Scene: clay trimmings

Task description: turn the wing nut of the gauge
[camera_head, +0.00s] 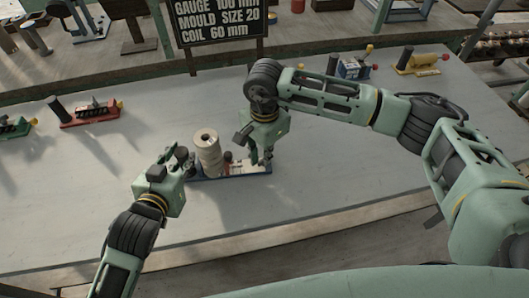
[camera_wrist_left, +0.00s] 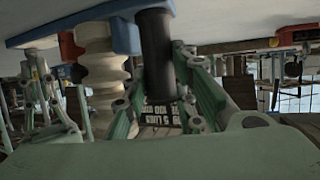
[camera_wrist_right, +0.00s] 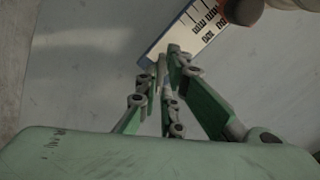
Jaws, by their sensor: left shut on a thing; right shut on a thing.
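The gauge stands mid-table in the head view, with a blue base (camera_head: 207,178), a cream ribbed stack (camera_head: 207,150) and a white scale plate with black marks, which shows in the right wrist view (camera_wrist_right: 203,28). My left gripper (camera_head: 183,160) is shut on the gauge's black post (camera_wrist_left: 157,45), beside the ribbed stack. My right gripper (camera_head: 262,158) is at the right end of the gauge. In the right wrist view its fingers (camera_wrist_right: 172,55) are close together at the plate's edge, shut on a small piece, likely the wing nut, mostly hidden between them.
Similar gauges stand apart on the table: a red one (camera_head: 90,113) and a green one (camera_head: 14,126) at left, a blue one (camera_head: 355,66) and a yellow one (camera_head: 420,63) at back right. A black sign (camera_head: 218,22) stands behind. The table front is clear.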

